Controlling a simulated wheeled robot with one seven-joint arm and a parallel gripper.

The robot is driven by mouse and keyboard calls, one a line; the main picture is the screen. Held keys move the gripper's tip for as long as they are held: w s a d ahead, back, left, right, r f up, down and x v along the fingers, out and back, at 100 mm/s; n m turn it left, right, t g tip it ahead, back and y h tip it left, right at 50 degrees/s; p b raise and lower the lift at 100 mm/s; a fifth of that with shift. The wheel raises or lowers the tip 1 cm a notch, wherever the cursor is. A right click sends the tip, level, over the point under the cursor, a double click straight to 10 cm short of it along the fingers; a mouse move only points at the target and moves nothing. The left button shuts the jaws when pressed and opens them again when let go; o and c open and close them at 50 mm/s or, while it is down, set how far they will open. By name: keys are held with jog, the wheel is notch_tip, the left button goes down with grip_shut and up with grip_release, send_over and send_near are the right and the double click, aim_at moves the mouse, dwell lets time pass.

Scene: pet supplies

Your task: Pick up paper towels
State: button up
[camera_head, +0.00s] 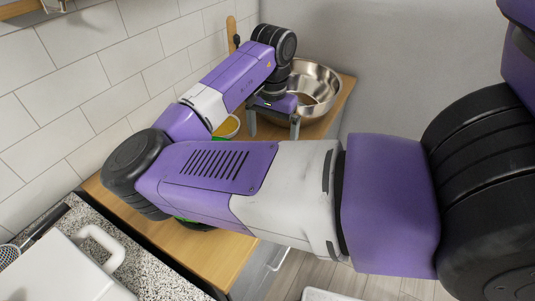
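I cannot make out any paper towels in this view; my arm hides a large part of the counter. My gripper (273,131) points down over the wooden counter (325,125) near its far end. Its two fingers are spread apart, and I see nothing held between them. A large shiny metal bowl (318,88) stands just behind and to the right of the gripper. A yellow, white and green item (228,127) sits to its left, partly hidden by my arm.
A white tiled wall (60,85) runs along the left. A wooden handle-like object (231,34) stands by the wall near the bowl. A speckled countertop (95,228) with a white appliance (75,272) is at lower left. Floor (365,286) shows at lower right.

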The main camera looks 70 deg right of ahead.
jog(key=f, duration=0.5)
jog(key=shift+a+f+p, duration=0.2)
jog(key=shift+f+p, duration=0.1)
jog(key=c, duration=1.1)
jog(key=shift+c, duration=0.2)
jog(key=shift+r, duration=0.1)
notch_tip(320, 180, up, 20)
